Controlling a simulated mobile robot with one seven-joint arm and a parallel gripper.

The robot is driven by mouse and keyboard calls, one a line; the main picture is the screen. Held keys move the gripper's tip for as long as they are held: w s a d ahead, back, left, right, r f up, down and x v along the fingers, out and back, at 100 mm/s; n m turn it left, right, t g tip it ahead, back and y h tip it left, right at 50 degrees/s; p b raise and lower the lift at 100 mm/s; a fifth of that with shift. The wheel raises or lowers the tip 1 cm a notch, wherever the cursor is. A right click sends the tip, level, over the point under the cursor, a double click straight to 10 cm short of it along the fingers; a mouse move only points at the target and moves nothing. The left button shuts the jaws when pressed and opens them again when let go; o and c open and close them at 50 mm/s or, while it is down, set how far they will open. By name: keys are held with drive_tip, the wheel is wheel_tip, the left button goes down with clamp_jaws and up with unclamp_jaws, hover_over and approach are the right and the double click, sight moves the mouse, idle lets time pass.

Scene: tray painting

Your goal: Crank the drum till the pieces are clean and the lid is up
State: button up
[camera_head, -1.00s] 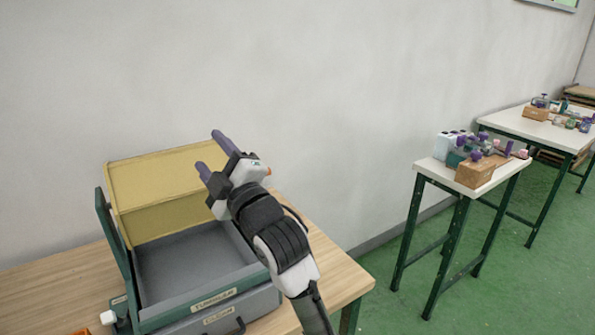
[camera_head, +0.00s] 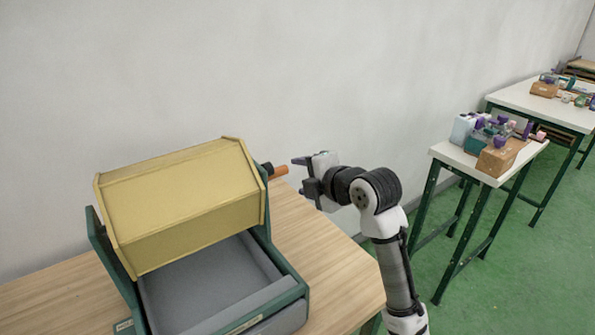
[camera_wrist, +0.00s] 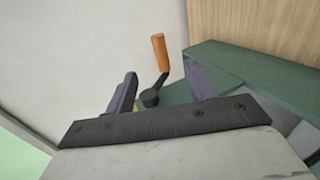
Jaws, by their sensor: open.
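The yellow drum (camera_head: 185,195) sits in a green-framed tumbler on the wooden table, above a grey tray (camera_head: 205,285). Its faces look closed; I cannot tell which panel is the lid, and no pieces show. The crank's orange handle (camera_head: 279,171) sticks out at the drum's right end. In the wrist view the orange handle (camera_wrist: 160,52) rises from a black crank arm (camera_wrist: 152,94). My gripper (camera_head: 299,173) is open and empty, just right of the handle. In the wrist view the handle appears between the two purple fingers, with no grip on it.
The wooden table (camera_head: 325,262) is bare right of the tumbler. The tumbler's green frame (camera_wrist: 240,70) lies close to my right finger. A pale wall stands behind. A white side table (camera_head: 450,154) at right holds a wooden block and several tools; another stands farther back.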

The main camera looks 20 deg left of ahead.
sight(281, 173)
drive_tip(key=x, duration=0.9)
drive_tip(key=shift+w+a+f, duration=0.15)
drive_tip(key=shift+a+f, duration=0.1)
drive_tip(key=shift+b+x, duration=0.4)
drive_tip(key=shift+x, duration=0.5)
drive_tip(key=shift+r, duration=0.1)
drive_tip(key=c, duration=1.1)
drive_tip(key=shift+c, duration=0.2)
